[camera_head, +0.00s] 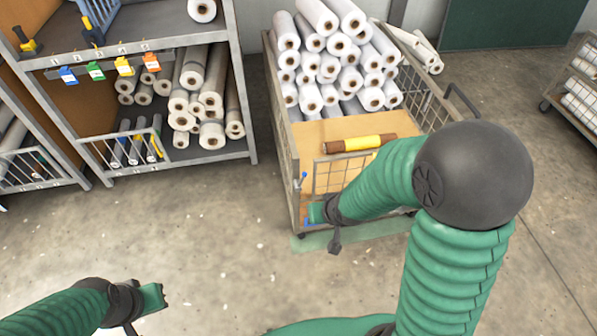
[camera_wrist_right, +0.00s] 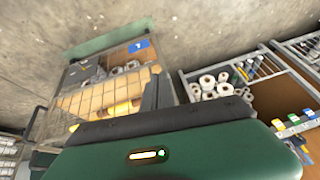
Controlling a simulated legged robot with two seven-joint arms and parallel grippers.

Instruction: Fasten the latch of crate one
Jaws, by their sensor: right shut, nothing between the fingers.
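Crate one (camera_head: 280,131) is a wire-mesh cart with a wooden floor, stacked with white rolls. Its front mesh gate (camera_head: 338,176) stands at the near end; the mesh also shows in the right wrist view (camera_wrist_right: 95,98). A blue plate marked 1 (camera_wrist_right: 138,46) shows there. A small blue-tipped part, possibly the latch (camera_head: 304,177), is at the crate's near left corner; its state is too small to tell. My right gripper (camera_head: 317,212) is shut and empty at that corner; contact is unclear. My left gripper (camera_head: 153,298) is low at the left, away from the crate; its jaw opening is unclear.
A brown and yellow roll (camera_head: 359,144) lies on the crate floor. A shelf rack (camera_head: 247,80) with rolls and coloured tags stands left of the crate. Another cart (camera_head: 575,95) is at the far right. The concrete floor (camera_head: 215,220) between rack and crate is clear.

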